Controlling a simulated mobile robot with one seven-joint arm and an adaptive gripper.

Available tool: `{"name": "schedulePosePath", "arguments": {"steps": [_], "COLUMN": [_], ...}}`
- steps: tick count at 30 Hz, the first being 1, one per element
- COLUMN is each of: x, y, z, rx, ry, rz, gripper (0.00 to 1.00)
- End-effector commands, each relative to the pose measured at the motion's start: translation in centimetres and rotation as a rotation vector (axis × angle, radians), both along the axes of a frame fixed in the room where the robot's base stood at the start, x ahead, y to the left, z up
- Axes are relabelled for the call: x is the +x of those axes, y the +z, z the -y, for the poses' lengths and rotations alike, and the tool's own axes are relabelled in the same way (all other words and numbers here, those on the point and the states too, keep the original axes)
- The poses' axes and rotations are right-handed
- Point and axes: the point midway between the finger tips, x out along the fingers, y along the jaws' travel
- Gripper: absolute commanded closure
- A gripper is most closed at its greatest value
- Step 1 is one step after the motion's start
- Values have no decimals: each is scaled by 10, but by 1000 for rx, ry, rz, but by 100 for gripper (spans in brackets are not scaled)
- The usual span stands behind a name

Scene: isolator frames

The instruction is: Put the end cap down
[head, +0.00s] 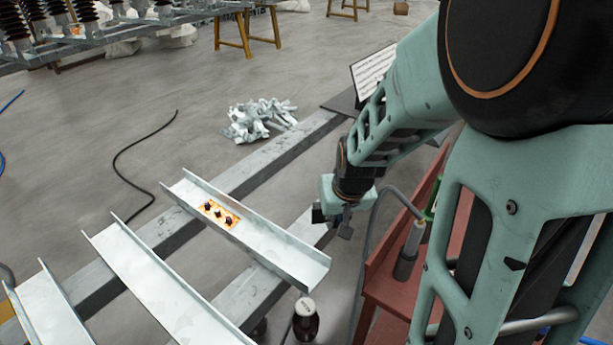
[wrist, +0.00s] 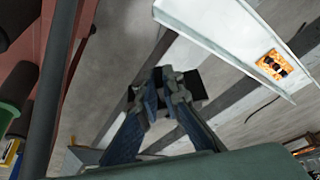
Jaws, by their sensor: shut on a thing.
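My gripper (head: 347,213) hangs in the open space to the right of the near end of a metal channel, beside the red bench. In the wrist view my gripper (wrist: 167,88) has its two fingers closed on a small dark flat piece, which I take to be the end cap (wrist: 197,86). The fingertips hide its middle. In the head view the end cap (head: 345,232) is a small dark shape under the fingers, clear of the channel and the bench.
The channel (head: 285,252) lies across grey beams (head: 318,126) and holds an orange plate (head: 220,213) with dark knobs. More channels lie to the left. A red bench (head: 395,268) with a grey cylinder (head: 408,252) stands right of my gripper. A dark jar (head: 306,322) stands in front.

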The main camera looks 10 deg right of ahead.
Motion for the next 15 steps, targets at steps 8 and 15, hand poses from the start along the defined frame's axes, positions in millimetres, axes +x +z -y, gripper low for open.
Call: {"name": "schedulePosePath", "arguments": {"steps": [8, 15], "x": [28, 73], "y": [-19, -39], "z": [-3, -11], "rx": [-1, -1], "ry": [2, 2], "rz": [-2, 0], "gripper": [100, 100]}}
